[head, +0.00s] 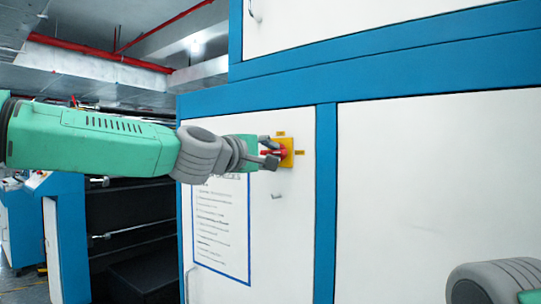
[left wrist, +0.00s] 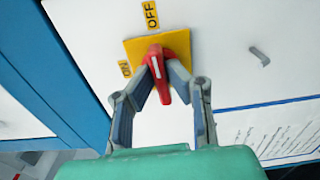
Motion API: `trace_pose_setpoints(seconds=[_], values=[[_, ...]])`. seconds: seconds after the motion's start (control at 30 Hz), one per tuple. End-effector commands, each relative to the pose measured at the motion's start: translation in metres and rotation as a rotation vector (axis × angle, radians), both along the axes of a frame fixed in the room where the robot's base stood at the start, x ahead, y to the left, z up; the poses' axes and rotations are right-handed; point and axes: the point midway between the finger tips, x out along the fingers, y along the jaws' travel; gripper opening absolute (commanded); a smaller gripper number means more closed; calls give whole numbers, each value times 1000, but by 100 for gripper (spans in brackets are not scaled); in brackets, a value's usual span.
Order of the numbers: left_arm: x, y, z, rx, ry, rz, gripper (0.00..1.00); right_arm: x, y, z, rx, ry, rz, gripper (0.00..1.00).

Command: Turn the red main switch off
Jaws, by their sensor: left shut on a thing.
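The red main switch (left wrist: 155,65) is a rotary handle on a yellow plate (left wrist: 179,40) on a white cabinet panel. An OFF label (left wrist: 150,15) is at the plate's top edge and an ON label (left wrist: 125,68) at its left in the left wrist view. The handle's white mark points roughly toward OFF. My left gripper (left wrist: 166,88) is shut on the red handle, with a finger on each side. In the head view, the left gripper (head: 270,153) partly hides the switch (head: 281,152). My right gripper is out of view; only a bit of that arm shows at bottom right.
The white cabinet door (head: 440,200) with blue frame (head: 326,210) fills the right. A blue-bordered notice (head: 222,230) and a small handle (head: 278,196) are below the switch. A dark open machine bay (head: 130,215) is at left.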

Motion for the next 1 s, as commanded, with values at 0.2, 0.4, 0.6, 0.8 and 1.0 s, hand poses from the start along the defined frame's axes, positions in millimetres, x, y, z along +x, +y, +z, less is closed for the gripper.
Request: trace_pose_setpoints(seconds=[0.2, 0.4, 0.6, 0.8, 1.0], values=[[0, -1, -2, 33, -20, -1, 0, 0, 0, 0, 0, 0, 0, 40], [0, -1, -3, 39, -23, -2, 0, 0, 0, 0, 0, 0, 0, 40], [0, -1, -4, 40, -22, -2, 0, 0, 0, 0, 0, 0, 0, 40], [0, -1, -3, 37, -22, -2, 32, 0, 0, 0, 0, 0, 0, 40], [-1, 0, -2, 37, -23, -1, 32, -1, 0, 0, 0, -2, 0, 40]])
